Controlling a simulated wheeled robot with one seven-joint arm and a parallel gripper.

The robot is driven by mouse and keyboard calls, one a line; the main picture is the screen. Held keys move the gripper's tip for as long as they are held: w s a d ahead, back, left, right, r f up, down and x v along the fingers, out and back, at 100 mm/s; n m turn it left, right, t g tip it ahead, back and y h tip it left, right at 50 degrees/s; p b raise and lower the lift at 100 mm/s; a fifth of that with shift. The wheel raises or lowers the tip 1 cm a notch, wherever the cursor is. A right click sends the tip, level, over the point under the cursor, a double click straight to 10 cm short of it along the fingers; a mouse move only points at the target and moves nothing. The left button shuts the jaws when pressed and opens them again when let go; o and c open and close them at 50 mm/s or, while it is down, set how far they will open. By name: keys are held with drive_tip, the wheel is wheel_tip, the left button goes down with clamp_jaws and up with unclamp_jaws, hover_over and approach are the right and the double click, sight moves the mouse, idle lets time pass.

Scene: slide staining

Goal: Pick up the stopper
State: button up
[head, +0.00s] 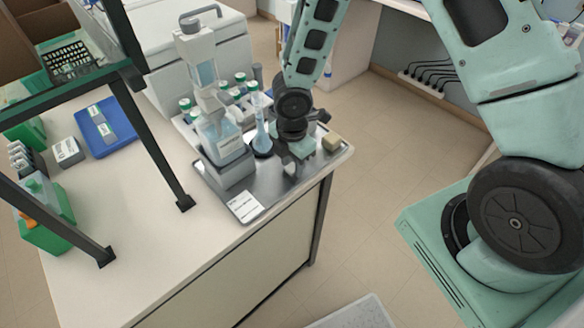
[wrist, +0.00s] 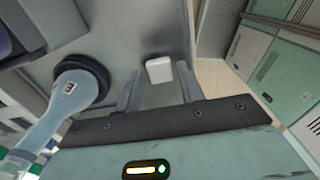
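The stopper (wrist: 159,70) is most likely the small whitish block on the grey metal tray in the wrist view. It lies between and just beyond my two fingertips, with a gap on each side. My gripper (wrist: 160,84) is open and empty. In the head view my gripper (head: 294,163) points down low over the right part of the tray (head: 275,191), and it largely hides what is beneath it. I cannot tell whether the fingertips touch the tray.
A flask (head: 261,132) with blue liquid stands close left of my gripper, also in the wrist view (wrist: 70,98). A dispenser bottle (head: 222,142) is farther left. A beige block (head: 331,142) sits at right. Capped bottles stand behind. A white label card (head: 245,206) lies in front.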

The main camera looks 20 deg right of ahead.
drive_tip(key=shift+f, duration=0.5)
drive_tip(key=c, duration=0.8)
